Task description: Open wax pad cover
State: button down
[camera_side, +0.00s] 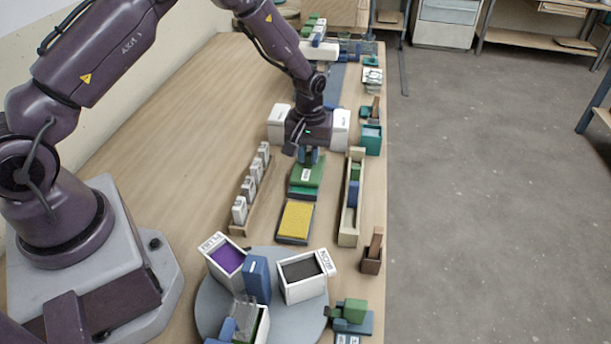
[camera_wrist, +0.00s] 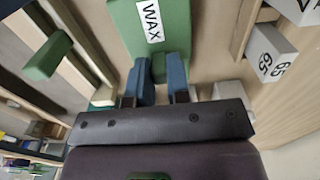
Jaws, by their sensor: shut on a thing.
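The wax pad cover (camera_side: 308,171) is a green slab with a white label. In the wrist view the cover (camera_wrist: 168,35) shows close up, and its label reads WAX. My gripper (camera_side: 309,156) is at the cover's far edge in the side view. In the wrist view my gripper's blue fingers (camera_wrist: 159,70) are shut on a narrow green part of the cover. A darker teal-green base (camera_side: 303,192) shows under the cover's near edge. I cannot tell whether cover and base touch, and the pad inside is hidden.
A yellow pad in a dark blue tray (camera_side: 295,240) lies nearer the camera. A rack of white blocks (camera_side: 248,188) stands left; a long wooden tray (camera_side: 351,205) stands right. White boxes flank my wrist. A grey turntable (camera_side: 215,305) with glaze buckets is in front.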

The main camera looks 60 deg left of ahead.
jog(key=shift+w+a, duration=1.7)
jog(key=shift+w, duration=0.05)
jog(key=c, duration=1.2)
grip_release()
jog(key=shift+o, duration=0.2)
notch_tip(320, 180, up, 7)
